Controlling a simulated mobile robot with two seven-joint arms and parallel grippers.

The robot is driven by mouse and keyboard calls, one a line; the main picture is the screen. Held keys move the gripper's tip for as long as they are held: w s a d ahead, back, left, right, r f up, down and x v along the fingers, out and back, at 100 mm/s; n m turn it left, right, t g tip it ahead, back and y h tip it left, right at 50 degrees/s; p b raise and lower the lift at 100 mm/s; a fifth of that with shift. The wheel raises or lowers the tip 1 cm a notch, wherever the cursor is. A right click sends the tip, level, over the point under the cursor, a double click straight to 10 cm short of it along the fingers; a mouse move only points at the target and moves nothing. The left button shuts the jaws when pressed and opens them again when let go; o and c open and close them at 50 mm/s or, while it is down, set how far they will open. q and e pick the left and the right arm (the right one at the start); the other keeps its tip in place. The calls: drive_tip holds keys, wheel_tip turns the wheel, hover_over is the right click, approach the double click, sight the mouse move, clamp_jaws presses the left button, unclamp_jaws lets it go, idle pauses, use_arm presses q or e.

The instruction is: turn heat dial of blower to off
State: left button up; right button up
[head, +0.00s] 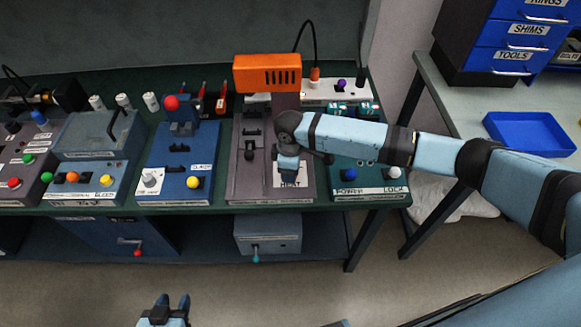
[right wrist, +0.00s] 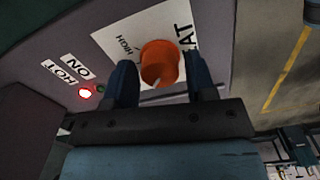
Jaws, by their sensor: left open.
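The blower is a grey-purple panel (head: 245,184) with an orange vented housing (head: 267,75) above it, on the bench in the head view. Its heat dial is an orange round knob (right wrist: 158,60) on a white plate lettered HEAT and HIGH in the right wrist view. My right gripper (right wrist: 161,82) is open, with one dark finger on each side of the dial; I cannot tell if they touch it. In the head view my right gripper (head: 288,172) hides the dial. My left gripper (head: 174,301) is open and empty at the bottom, away from the bench.
A lit red lamp (right wrist: 85,92) beside the HOT label and a dark green one (right wrist: 101,88) are left of the dial. A blue panel (head: 178,150) and a green panel (head: 345,195) flank the blower. A blue tray (head: 530,134) stands on the right table.

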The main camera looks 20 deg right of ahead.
drive_tip(key=shift+o, duration=0.6)
drive_tip(key=shift+r, duration=0.1)
wheel_tip(320, 180, up, 14)
idle(0.4)
drive_tip(key=s+a+f+m+t+y+p, duration=0.4)
drive_tip(key=s+a+f+t+y, duration=0.15)
drive_tip(key=s+a+f, duration=0.4)
drive_tip(key=s+d+f+m+t+h+p, duration=0.2)
drive_tip(key=s+d+m+t, duration=0.3)
drive_tip(key=s+d, duration=0.7)
drive_tip(key=s+p, duration=0.1)
drive_tip(key=s, duration=0.2)
drive_tip(key=shift+s+d+f+m, duration=0.15)
drive_tip(key=shift+d+f+m, duration=0.25)
